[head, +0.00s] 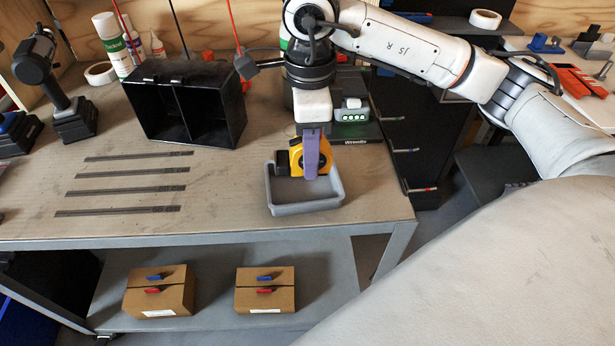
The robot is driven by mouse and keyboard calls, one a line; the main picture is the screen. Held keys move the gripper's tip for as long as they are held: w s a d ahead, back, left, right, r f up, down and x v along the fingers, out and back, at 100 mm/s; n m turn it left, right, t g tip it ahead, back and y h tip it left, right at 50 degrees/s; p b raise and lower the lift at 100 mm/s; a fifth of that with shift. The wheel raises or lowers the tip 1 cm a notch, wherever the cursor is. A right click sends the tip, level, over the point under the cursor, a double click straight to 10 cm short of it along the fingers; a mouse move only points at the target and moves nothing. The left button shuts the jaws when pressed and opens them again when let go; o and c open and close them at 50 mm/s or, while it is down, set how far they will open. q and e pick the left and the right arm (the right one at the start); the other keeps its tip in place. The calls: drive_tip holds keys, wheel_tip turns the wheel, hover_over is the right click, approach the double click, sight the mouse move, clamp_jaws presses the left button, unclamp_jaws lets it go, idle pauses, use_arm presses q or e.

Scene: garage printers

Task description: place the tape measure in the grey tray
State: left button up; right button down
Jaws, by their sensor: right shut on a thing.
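The yellow and black tape measure (296,158) is at the back part of the grey tray (305,208), seen over its opening. My right gripper (311,160) points down and is shut on the tape measure; a purple finger shows across its front. I cannot tell whether the tape measure touches the tray floor or hangs just above it. The grey tray is a shallow open box near the right front of the workbench, and the rest of its inside looks empty. My left gripper is not in view.
A black two-compartment bin (187,112) stands left of the tray. Several flat metal strips (125,188) lie on the bench (225,215). A cordless drill (60,90) stands at far left. A device with green lights (350,112) is behind the tray. Two cardboard boxes (160,296) sit below.

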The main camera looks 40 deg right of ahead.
sight(309, 189)
drive_tip(key=shift+f, duration=2.8)
drive_tip(key=shift+f, duration=0.2)
drive_tip(key=c, duration=1.3)
unclamp_jaws()
drive_tip(key=shift+r, duration=0.1)
wheel_tip(309, 189, up, 12)
drive_tip(key=shift+r, duration=0.15)
